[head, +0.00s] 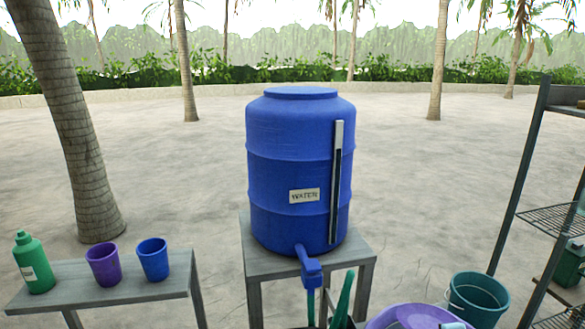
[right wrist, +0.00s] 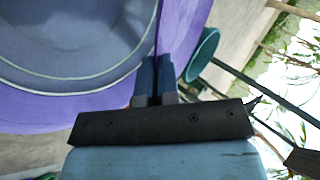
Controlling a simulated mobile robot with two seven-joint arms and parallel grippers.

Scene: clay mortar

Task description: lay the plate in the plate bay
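My right gripper (right wrist: 156,72) shows in the right wrist view with its two blue fingers close together. They point at the edge of a round purple vessel (right wrist: 85,112) with a grey-blue inside and pale rings. A purple wedge-shaped surface (right wrist: 186,28) lies just beyond the fingertips. I cannot tell whether it is the vessel's wall or a plate, nor whether anything is between the fingers. The purple vessel shows in the head view (head: 388,318), cut by the bottom edge. I cannot make out the plate or the plate bay for certain. My left gripper is out of view.
A blue water barrel (head: 280,170) with a tap stands on a grey table (head: 262,268). A teal bucket (head: 478,298) stands right of the purple vessel, beside a dark shelf rack (head: 523,170). A bench (head: 110,292) at left carries a green bottle, a purple cup and a blue cup.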

